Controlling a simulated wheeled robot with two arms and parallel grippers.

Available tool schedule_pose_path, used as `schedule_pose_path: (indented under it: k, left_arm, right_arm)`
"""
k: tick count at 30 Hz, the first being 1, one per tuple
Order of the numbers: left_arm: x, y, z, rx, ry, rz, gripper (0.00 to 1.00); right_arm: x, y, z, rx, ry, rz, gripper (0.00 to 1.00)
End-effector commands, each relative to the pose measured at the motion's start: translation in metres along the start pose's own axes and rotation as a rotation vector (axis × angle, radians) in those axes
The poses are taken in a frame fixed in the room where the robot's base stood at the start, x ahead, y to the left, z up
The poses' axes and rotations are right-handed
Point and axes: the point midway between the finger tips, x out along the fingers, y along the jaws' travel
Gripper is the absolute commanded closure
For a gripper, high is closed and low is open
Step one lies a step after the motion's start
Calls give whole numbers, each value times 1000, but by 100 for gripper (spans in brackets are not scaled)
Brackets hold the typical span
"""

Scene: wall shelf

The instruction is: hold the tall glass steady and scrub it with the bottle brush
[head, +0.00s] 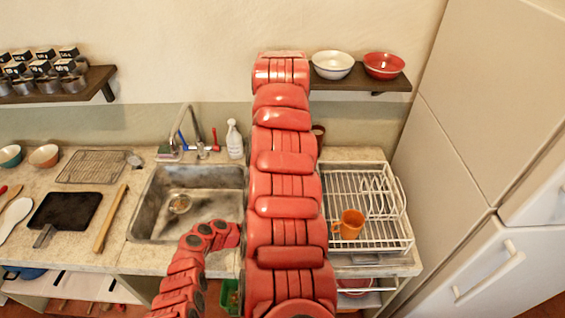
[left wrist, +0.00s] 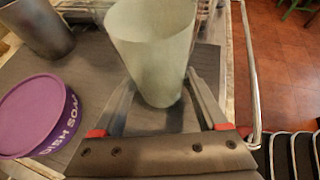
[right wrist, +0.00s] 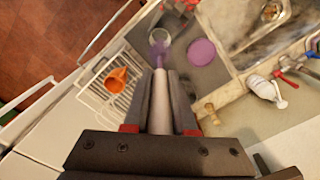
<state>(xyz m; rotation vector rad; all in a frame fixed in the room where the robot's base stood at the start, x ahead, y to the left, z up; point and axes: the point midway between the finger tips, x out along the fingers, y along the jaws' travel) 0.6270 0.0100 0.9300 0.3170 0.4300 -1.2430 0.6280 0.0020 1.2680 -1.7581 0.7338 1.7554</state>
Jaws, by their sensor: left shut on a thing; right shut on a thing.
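The tall glass (left wrist: 155,50) is pale and translucent and stands on a dark mat in the left wrist view. My left gripper (left wrist: 160,112) is shut on its lower part, one finger on each side. The glass's round rim (right wrist: 160,38) shows from above in the right wrist view. My right gripper (right wrist: 160,85) is shut on the pale handle of the bottle brush (right wrist: 160,112). The brush's purple bristles point at the glass and overlap its near rim; I cannot tell how far inside they are. In the head view my arms hide glass, brush and both grippers.
A purple dish soap tub (left wrist: 40,115) stands beside the glass, with a dark metal cup (left wrist: 38,28) behind. The white dish rack (head: 378,238) holds an orange mug (head: 348,225). The sink (head: 160,222) is left of my right arm. A white spray bottle (head: 235,140) stands behind.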

Motion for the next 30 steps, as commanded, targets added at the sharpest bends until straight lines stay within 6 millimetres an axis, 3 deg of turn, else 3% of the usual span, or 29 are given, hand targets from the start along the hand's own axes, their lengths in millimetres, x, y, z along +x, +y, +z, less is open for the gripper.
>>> schedule_pose_path:
  k: [8, 21, 30]
  left_arm:
    - [0, 0, 0, 0, 1, 0, 56]
    - [0, 0, 0, 0, 1, 0, 56]
    - [0, 0, 0, 0, 1, 0, 56]
  right_arm:
    - [9, 0, 1, -2, 2, 1, 100]
    - [39, 0, 1, -2, 2, 0, 100]
    - [42, 0, 1, -2, 2, -1, 100]
